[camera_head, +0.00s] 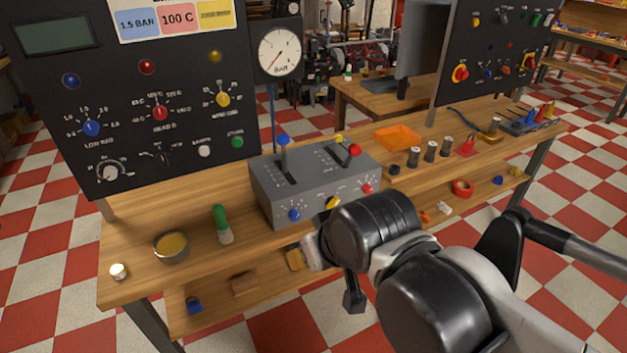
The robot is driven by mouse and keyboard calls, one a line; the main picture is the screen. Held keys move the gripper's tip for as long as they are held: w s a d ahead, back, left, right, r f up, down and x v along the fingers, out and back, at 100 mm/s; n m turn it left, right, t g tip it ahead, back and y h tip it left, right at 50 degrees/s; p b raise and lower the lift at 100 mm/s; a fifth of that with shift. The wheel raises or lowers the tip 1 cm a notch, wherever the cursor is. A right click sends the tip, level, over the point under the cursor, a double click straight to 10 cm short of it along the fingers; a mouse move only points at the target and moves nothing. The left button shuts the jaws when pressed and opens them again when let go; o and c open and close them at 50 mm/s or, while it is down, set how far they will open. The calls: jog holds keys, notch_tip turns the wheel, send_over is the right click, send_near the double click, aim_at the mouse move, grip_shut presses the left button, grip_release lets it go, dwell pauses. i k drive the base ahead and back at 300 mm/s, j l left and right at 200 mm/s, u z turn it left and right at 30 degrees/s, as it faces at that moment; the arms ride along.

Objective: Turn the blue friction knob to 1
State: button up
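A blue knob (294,214) is on the lower left of the sloped front of the grey lever box (270,197), with white scale marks around it. The marks are too small to read, so its setting is unclear. A yellow knob (333,202) and a red knob (367,188) sit to its right in the same row. My arm comes in from the right, in front of the bench. A black finger-like part of my gripper (353,295) hangs below the wrist, right of and below the blue knob, apart from it. The rest of the gripper is hidden.
Blue (284,141), yellow and red levers rise from the box. A dark panel (110,160) behind left has another blue knob (91,127). A green-capped bottle (222,224) and a bowl (172,247) stand left of the box. An orange tray (397,137) lies behind right.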

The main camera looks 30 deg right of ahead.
aim_at(294, 214)
jog(key=k+j, duration=0.9)
jog(key=j+z, duration=0.05)
jog(key=j, duration=0.1)
